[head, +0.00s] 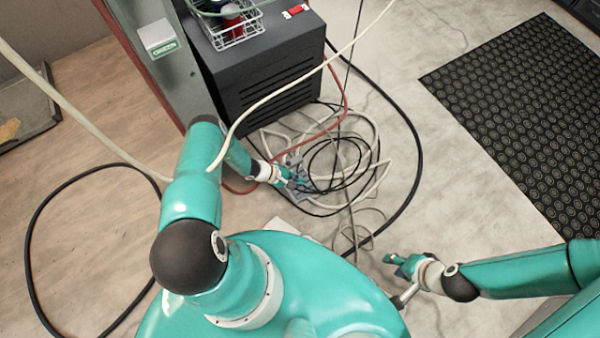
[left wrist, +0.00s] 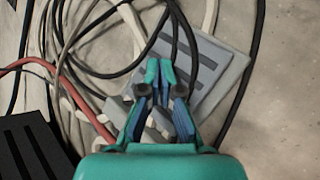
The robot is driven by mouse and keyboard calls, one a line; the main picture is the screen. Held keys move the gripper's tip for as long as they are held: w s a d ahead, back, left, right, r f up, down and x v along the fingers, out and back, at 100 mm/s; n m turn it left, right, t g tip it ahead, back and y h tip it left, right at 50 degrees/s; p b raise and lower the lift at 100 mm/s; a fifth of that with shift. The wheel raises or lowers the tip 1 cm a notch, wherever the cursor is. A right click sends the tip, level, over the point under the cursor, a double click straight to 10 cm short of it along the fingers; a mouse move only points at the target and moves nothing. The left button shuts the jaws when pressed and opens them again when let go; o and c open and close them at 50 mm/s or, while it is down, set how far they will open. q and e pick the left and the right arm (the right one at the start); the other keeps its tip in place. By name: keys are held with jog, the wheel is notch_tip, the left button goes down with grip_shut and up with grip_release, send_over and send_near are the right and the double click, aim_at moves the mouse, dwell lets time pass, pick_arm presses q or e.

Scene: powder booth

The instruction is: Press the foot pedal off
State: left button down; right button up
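The foot pedal (left wrist: 203,66) is a grey plate with dark ridges on the floor in the left wrist view. Dark cables cross part of it. My left gripper (left wrist: 160,75) is over its near edge, its two teal fingertips together with nothing seen between them. I cannot tell whether the tips touch the pedal. In the head view my left gripper (head: 302,182) is low among the cables and hides much of the pedal. My right gripper (head: 393,261) is apart to the lower right, above bare floor, too small to read its opening.
Black and pale cables (head: 340,150) lie coiled around the pedal. A dark cabinet (head: 270,75) with a wire basket (head: 237,32) on top stands behind. A black patterned mat (head: 520,110) lies at right. Bare concrete lies between mat and cables.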

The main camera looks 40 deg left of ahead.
pick_arm(q)
jog(key=shift+s, duration=0.1)
notch_tip(320, 180, up, 6)
jog(key=p, duration=0.6)
jog(key=shift+r, duration=0.1)
dwell(0.3)
